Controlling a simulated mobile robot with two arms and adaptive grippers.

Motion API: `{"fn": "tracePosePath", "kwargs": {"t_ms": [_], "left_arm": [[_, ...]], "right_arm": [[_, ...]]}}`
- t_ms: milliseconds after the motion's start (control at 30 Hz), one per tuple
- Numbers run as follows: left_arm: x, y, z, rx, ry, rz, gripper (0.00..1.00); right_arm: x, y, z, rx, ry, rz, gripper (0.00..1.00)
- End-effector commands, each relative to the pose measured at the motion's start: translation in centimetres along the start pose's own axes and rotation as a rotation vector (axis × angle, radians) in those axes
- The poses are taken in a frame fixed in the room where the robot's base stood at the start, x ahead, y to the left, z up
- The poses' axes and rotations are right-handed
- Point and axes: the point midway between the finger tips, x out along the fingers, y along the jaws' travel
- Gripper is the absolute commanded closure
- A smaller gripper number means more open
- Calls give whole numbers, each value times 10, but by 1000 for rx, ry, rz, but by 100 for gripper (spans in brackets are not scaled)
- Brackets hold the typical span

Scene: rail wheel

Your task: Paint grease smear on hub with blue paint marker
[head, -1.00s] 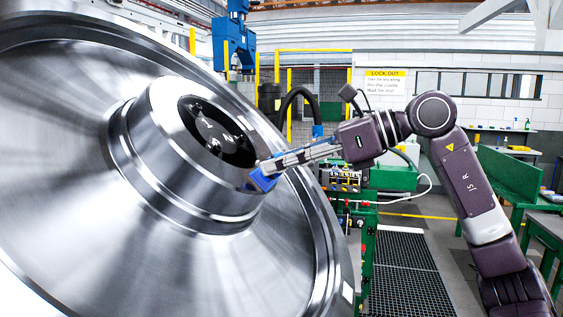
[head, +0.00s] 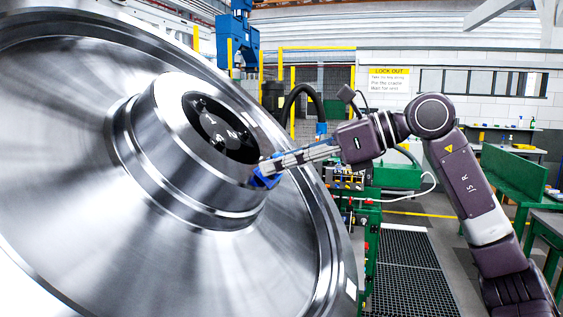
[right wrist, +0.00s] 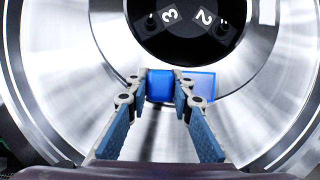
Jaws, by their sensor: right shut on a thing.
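The large steel wheel fills the left of the head view, with its raised hub (head: 165,135) facing right. My right gripper (right wrist: 160,85) is at the hub's face, below the dark centre in the right wrist view. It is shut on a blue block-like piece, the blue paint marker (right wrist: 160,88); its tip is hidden. A flat, lighter blue patch (right wrist: 200,85) shows just right of the fingertips; I cannot tell if it is paint. A dark streak (right wrist: 150,130) lies between the fingers; I cannot tell if it is grease or reflection. My left gripper is out of view.
The hub's dark centre (head: 218,128) carries white numbers. A green machine stand (head: 368,215) with a control box is behind my right arm. A green bench (head: 512,172) stands at the right. A dark floor grating (head: 405,265) lies between them.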

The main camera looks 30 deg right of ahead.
Motion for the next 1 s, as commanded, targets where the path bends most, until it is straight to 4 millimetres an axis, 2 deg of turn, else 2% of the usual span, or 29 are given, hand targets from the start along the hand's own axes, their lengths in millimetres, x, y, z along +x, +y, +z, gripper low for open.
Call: {"fn": "tracePosePath", "kwargs": {"t_ms": [467,800,1000], "left_arm": [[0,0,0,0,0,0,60],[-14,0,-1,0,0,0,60],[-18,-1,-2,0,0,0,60]], "right_arm": [[6,-2,-2,1,0,1,98],[4,-31,0,3,0,1,98],[4,-41,-1,2,-1,1,98]]}}
